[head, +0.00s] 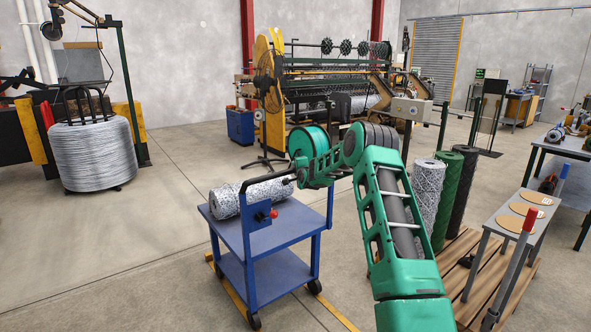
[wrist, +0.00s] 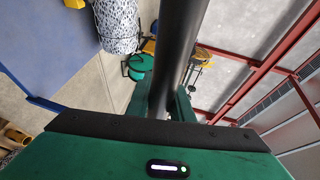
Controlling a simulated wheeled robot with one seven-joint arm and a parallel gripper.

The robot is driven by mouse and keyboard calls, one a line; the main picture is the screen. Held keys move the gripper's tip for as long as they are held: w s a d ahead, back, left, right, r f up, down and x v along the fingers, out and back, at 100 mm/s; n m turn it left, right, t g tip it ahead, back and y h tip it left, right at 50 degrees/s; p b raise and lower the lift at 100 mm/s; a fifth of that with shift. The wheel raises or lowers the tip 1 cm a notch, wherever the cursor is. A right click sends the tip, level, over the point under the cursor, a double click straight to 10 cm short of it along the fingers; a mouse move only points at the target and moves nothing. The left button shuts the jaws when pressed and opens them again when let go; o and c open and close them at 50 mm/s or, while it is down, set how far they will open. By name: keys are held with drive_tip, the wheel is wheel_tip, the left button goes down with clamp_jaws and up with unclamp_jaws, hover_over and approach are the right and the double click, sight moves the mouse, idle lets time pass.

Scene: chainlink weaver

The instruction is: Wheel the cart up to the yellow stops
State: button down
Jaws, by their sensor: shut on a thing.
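The blue cart (head: 284,273) stands on the concrete floor in the lower middle of the head view, with a roll of wire mesh (head: 228,203) lying on its top deck. The roll also shows in the wrist view (wrist: 117,25). My gripper (head: 298,178) is at the cart's dark push bar (head: 262,180) and shut on it. In the wrist view the bar (wrist: 181,45) runs between the fingers, which partly hide it. Yellow strips (head: 238,304) lie on the floor by the cart's wheels. I cannot clearly make out the yellow stops.
A pallet (head: 500,262) with upright mesh rolls (head: 426,190) and a narrow bench (head: 512,222) stand right of the cart. A large wire coil (head: 93,157) stands at the left, a pedestal fan (head: 266,90) behind. The floor left of the cart is clear.

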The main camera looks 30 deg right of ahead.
drive_tip(key=shift+w+r, duration=0.1)
drive_tip(key=shift+r, duration=0.1)
drive_tip(key=c, duration=1.6)
unclamp_jaws()
drive_tip(key=shift+w+f, duration=0.1)
drive_tip(key=shift+o, duration=0.2)
drive_tip(key=v, duration=1)
drive_tip(key=shift+s, duration=0.4)
drive_tip(key=shift+a, duration=0.25)
